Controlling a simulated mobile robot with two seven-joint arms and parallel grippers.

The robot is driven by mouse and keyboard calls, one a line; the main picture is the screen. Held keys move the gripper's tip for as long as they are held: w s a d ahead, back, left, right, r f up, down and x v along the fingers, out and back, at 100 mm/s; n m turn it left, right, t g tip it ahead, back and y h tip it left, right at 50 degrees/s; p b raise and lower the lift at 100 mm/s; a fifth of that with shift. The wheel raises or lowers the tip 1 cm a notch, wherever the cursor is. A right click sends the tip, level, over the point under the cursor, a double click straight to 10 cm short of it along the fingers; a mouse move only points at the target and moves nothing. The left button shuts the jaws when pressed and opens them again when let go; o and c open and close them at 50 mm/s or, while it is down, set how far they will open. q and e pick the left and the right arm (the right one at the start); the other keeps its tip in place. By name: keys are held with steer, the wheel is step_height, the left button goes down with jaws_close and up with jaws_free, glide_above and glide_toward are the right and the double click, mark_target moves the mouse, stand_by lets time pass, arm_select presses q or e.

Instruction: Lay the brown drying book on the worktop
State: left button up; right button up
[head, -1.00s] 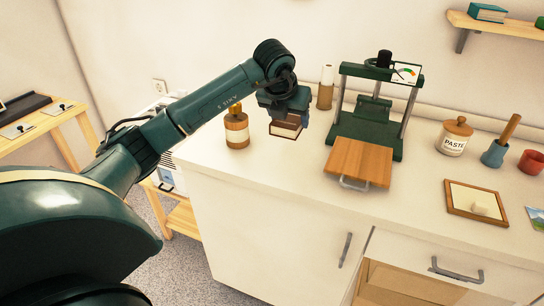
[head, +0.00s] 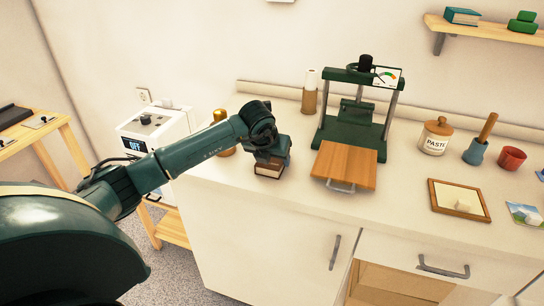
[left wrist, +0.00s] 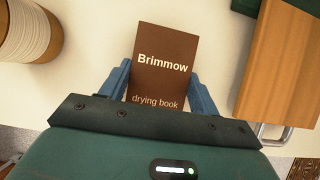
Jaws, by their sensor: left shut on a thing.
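The brown drying book (head: 268,170) is in my left gripper (head: 270,160), low at the front left part of the white worktop (head: 310,196). In the left wrist view the book (left wrist: 162,65) shows its cover with "Brimmow" and "drying book". The two blue fingers of the left gripper (left wrist: 162,90) close on its sides. The book appears at or just above the worktop; I cannot tell whether it touches. My right gripper is not in view.
A green press (head: 352,130) with a wooden board (head: 344,165) stands right of the book. An amber jar (head: 222,140) is partly hidden behind my left arm.

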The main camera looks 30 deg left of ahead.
arm_select(q)
steer(key=shift+f, duration=0.1)
steer(key=o, duration=1.1)
steer(key=shift+o, duration=0.2)
